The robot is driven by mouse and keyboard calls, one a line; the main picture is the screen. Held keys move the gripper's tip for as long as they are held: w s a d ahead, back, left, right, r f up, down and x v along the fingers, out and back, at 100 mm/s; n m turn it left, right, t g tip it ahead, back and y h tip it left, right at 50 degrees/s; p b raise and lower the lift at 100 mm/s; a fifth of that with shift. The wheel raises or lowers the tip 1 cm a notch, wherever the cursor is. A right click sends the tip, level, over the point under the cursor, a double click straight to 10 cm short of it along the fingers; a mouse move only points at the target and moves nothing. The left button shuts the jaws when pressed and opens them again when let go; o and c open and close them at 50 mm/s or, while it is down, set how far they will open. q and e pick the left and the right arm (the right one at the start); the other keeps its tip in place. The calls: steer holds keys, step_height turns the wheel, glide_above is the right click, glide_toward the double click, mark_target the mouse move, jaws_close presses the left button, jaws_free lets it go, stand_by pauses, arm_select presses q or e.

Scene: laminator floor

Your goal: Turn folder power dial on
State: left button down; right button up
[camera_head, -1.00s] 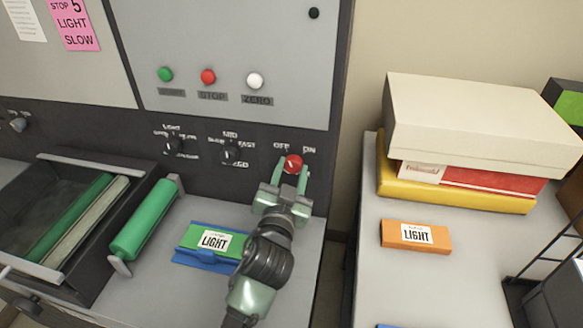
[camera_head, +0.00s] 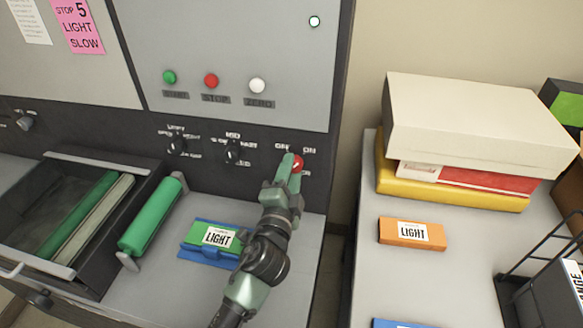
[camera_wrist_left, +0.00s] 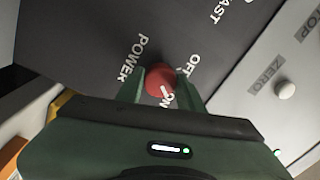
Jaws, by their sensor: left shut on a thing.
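The red power dial (camera_head: 298,164) sits on the dark panel under the "ON" lettering, at the right end of the machine. My left gripper (camera_head: 292,166) is shut on it, with its fingers on either side. In the left wrist view the red dial (camera_wrist_left: 160,80) shows between the two green fingers of my gripper (camera_wrist_left: 161,88). The dial's white pointer mark points toward the "ON" label there. "POWER" and "OFF" lettering stand close by. The small indicator lamp (camera_head: 314,21) at the top of the grey panel is pale and lit. My right gripper is not in view.
Green, red and white buttons (camera_head: 211,81) sit above the dial row. Two black dials (camera_head: 232,152) are to its left. A green roller (camera_head: 151,216) and a green-blue "LIGHT" pack (camera_head: 213,241) lie on the machine's shelf. A side table (camera_head: 375,290) holds boxes on the right.

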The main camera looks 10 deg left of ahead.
arm_select(q)
steer(key=shift+r+m+p, duration=0.1)
steer(key=shift+m+p, duration=0.2)
steer(key=shift+m, duration=0.8)
steer(key=c, duration=0.9)
jaws_free()
steer(key=s+b, duration=0.2)
steer(key=s, duration=0.5)
steer(key=shift+s+f, duration=0.2)
steer(key=shift+s, duration=0.2)
